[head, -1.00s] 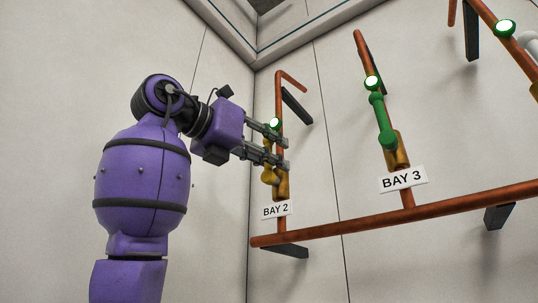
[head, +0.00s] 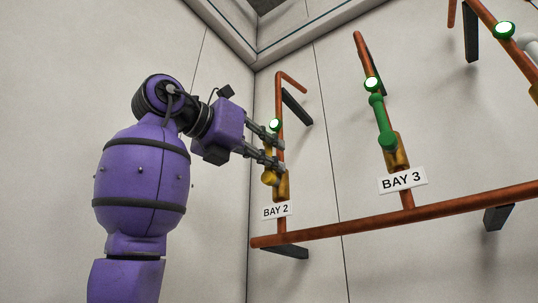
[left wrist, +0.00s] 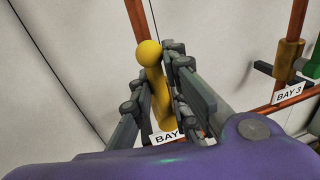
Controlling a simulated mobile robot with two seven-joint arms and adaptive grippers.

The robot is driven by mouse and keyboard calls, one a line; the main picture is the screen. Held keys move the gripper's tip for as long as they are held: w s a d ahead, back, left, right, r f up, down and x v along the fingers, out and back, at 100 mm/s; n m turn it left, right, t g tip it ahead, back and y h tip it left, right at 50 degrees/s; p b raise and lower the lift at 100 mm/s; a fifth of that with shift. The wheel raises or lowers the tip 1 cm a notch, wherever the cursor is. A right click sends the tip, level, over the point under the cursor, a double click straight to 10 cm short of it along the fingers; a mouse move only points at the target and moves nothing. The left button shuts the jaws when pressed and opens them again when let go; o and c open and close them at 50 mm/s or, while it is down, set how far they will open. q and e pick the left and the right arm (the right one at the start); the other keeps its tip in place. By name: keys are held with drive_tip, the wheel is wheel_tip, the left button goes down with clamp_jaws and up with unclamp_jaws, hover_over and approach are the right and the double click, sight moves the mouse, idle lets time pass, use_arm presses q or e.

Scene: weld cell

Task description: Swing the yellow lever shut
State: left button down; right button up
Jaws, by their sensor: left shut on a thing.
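The yellow lever (head: 269,178) is on the brass-coloured valve (head: 282,185) of the BAY 2 pipe. Its lower end shows below my fingers; the rest is partly hidden by them. In the left wrist view the lever (left wrist: 152,62) runs up between the two fingers and ends in a round knob. My left gripper (head: 280,154) is shut on the lever, one finger on each side. It also shows in the left wrist view (left wrist: 159,66). My right gripper is not in view.
A BAY 2 sign (head: 276,211) hangs just below the valve. To the right, the BAY 3 pipe carries a green lever (head: 380,118). A copper header pipe (head: 350,228) runs below both. A dark bracket (head: 297,106) stands behind the BAY 2 pipe.

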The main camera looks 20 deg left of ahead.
use_arm(q)
drive_tip(key=shift+f+m, duration=0.1)
drive_tip(key=shift+m, duration=0.3)
drive_tip(key=s+d+f+m+y, duration=0.1)
drive_tip(key=d+f+m+y, duration=0.2)
drive_tip(key=m, duration=1.1)
drive_tip(key=shift+s+d+f+m+g+y, duration=0.25)
drive_tip(key=shift+d+f+m+g+y, duration=0.15)
drive_tip(key=shift+d+f, duration=0.7)
drive_tip(key=shift+a+f, duration=0.15)
drive_tip(key=shift+a, duration=0.05)
drive_tip(key=c, duration=1.7)
unclamp_jaws()
drive_tip(key=shift+c, duration=0.2)
drive_tip(key=shift+s, duration=0.1)
drive_tip(key=shift+r, duration=0.2)
